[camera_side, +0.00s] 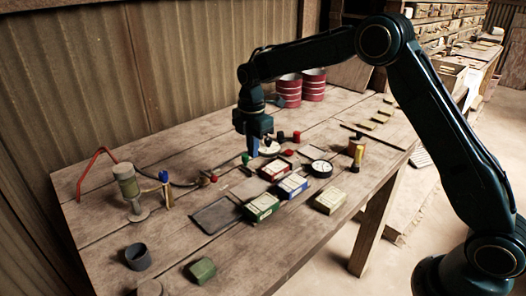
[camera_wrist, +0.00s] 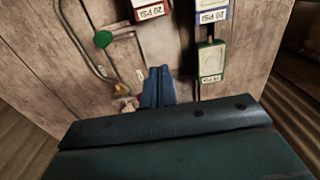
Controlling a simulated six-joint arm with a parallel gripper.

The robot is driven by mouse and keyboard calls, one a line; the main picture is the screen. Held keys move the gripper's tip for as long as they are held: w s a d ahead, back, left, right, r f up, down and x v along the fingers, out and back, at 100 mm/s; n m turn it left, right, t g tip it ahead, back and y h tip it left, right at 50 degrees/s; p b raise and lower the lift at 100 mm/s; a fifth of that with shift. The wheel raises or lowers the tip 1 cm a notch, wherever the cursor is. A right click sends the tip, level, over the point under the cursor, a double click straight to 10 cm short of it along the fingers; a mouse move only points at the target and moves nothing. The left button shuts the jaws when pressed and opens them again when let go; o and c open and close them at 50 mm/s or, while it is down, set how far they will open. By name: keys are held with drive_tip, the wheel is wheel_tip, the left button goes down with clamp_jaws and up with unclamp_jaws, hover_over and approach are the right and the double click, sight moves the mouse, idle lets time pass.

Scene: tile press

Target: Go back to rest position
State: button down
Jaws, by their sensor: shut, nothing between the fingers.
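My gripper (camera_side: 254,150) is shut and empty, pointing down above the middle of the wooden table. In the wrist view its blue fingers (camera_wrist: 158,86) are together, with nothing between them. A red box (camera_side: 276,168), a blue box (camera_side: 293,186) and a green box (camera_side: 262,207) lie just right of and in front of it. The wrist view shows "20 PSI" labels on the red box (camera_wrist: 151,11), blue box (camera_wrist: 211,13) and green box (camera_wrist: 210,62). The exact height of my fingertips above the table is hard to tell.
A round dial gauge (camera_side: 321,168) and a pale box (camera_side: 330,200) are at right. A dark plate (camera_side: 214,215), dark cup (camera_side: 138,257) and green block (camera_side: 202,270) lie in front. A pump-like cylinder (camera_side: 128,187) stands left. Red drums (camera_side: 288,88) stand behind; corrugated wall beyond.

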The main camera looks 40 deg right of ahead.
drive_tip(key=s+d+r+m+t, duration=0.25)
drive_tip(key=s+r+m, duration=0.55)
drive_tip(key=s+r, duration=0.75)
drive_tip(key=s+f+m+t, duration=0.1)
drive_tip(key=s+m+t, duration=0.2)
drive_tip(key=s+m, duration=0.7)
drive_tip(key=s, duration=1.1)
drive_tip(key=shift+s+f, duration=0.2)
drive_tip(key=shift+s, duration=0.1)
